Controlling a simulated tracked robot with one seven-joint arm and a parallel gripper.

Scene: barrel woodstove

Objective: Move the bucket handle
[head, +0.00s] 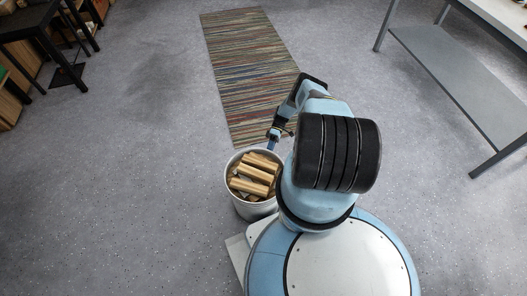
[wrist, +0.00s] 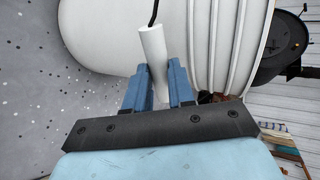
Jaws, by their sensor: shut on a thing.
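The bucket (head: 248,206) is white and stands on the floor just left of my base, filled with split pieces of wood (head: 250,176). Its white wall (wrist: 105,32) fills the upper part of the wrist view. The bucket handle (wrist: 152,45) shows there as a white cylindrical grip with a thin dark wire at its top end. My gripper (wrist: 160,84) has its blue fingers on either side of the grip's lower part and is shut on it. In the head view my gripper (head: 272,140) is at the bucket's far rim, small and partly hidden by my arm.
A striped rug (head: 245,65) lies on the grey floor beyond the bucket. A grey metal table (head: 455,75) stands at the right. A black table (head: 40,35) stands at the upper left. The floor left of the bucket is clear.

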